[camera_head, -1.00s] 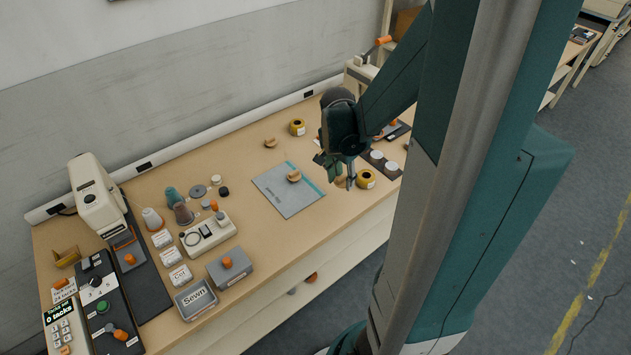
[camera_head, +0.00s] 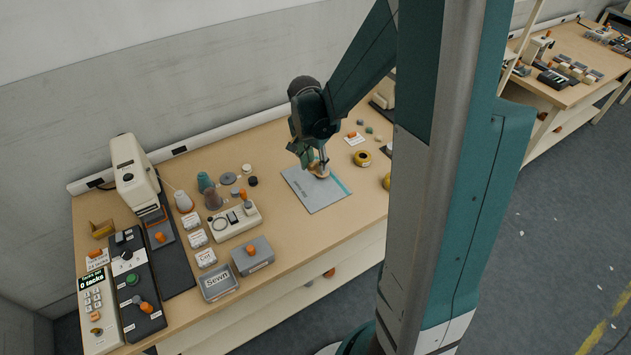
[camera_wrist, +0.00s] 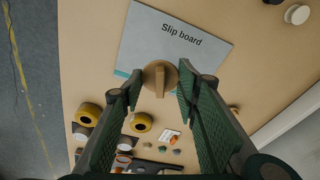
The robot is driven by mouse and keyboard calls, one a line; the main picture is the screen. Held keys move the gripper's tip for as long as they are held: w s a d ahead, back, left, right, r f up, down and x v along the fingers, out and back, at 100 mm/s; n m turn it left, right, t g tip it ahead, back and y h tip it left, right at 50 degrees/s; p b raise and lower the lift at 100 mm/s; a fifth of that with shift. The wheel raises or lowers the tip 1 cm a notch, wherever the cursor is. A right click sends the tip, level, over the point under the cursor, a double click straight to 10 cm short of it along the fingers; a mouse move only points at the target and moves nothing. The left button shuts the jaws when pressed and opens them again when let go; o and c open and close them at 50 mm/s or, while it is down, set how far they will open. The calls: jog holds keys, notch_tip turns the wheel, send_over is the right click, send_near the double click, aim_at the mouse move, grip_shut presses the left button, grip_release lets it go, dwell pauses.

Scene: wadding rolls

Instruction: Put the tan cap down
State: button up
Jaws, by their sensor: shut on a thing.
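The tan cap (camera_wrist: 160,72), a round disc with a raised bar, sits between my fingertips in the wrist view. My gripper (camera_wrist: 160,82) is shut on its sides. In the head view the cap (camera_head: 318,169) shows partly, below my gripper (camera_head: 317,165). Both are at the grey slip board (camera_head: 313,191), over its upper part near the teal strip. The board (camera_wrist: 172,42) lies behind the cap in the wrist view. I cannot tell whether the cap touches the board.
Yellow tape rolls (camera_head: 362,158) lie right of the board. A grey block with an orange knob (camera_head: 252,257), a "Sewn" tray (camera_head: 218,284) and a cream machine (camera_head: 136,177) stand to the left. Bare table (camera_head: 290,235) lies in front of the board.

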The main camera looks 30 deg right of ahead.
jog(key=shift+w+a, duration=0.8)
jog(key=shift+a, duration=0.15)
send_over(309, 188)
jog(key=shift+s+a+f+b, duration=0.1)
jog(key=shift+a+f+b, duration=0.1)
jog(key=shift+f, duration=1.25)
jog(key=shift+s+a+f+b, duration=0.1)
jog(key=shift+f+b, duration=0.05)
jog(key=shift+f, duration=1.3)
jog(key=shift+f, duration=0.1)
jog(key=shift+f+b, duration=0.3)
jog(key=shift+f, duration=1.7)
jog(key=shift+f, duration=0.2)
jog(key=o, duration=0.6)
jog(key=shift+o, duration=0.2)
jog(key=shift+r, duration=0.25)
